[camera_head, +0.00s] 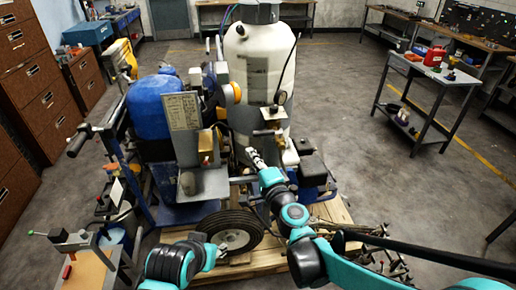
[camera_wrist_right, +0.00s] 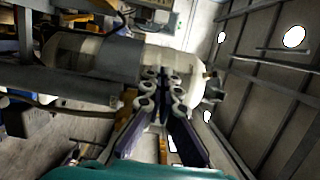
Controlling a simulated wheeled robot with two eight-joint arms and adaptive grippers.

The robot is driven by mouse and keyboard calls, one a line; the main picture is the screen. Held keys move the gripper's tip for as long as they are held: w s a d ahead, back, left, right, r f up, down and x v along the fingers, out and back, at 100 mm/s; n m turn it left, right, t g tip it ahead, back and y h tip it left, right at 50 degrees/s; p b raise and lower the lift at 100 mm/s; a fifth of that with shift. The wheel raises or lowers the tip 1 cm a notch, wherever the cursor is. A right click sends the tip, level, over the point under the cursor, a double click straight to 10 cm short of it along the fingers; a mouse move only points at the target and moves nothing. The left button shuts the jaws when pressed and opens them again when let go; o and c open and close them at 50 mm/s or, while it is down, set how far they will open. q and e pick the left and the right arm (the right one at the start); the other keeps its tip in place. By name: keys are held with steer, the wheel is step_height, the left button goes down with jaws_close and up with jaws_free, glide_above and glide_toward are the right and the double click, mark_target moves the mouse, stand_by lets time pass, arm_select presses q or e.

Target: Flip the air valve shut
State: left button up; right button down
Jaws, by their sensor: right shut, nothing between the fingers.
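The line striper (camera_head: 190,150) stands on a wooden pallet, with a blue tank and a tall white tank (camera_head: 262,70). I cannot clearly pick out the air valve; small metal fittings (camera_head: 268,132) sit on a bracket low in front of the white tank. My right gripper (camera_head: 253,155) is shut and empty, just below and left of those fittings. In the right wrist view its fingers (camera_wrist_right: 163,75) are together in front of a pale, tank-like cylinder (camera_wrist_right: 90,52); contact cannot be told. My left gripper (camera_head: 218,256) is low beside the black tyre (camera_head: 232,232); its opening is unclear.
Brown drawer cabinets (camera_head: 38,90) stand at the left. A small table with a vise-like tool (camera_head: 70,240) is at the front left. A grey cart (camera_head: 435,75) with a red can stands at the right. The floor between the striper and the cart is clear.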

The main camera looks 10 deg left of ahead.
arm_select(q)
steer(key=shift+w+r, duration=0.25)
arm_select(e)
steer(key=s+a, duration=0.2)
steer(key=s, duration=0.1)
steer(key=s+a, duration=0.1)
steer(key=shift+s+f, duration=0.1)
steer(key=shift+s, duration=0.25)
steer(key=shift+s+d, duration=0.1)
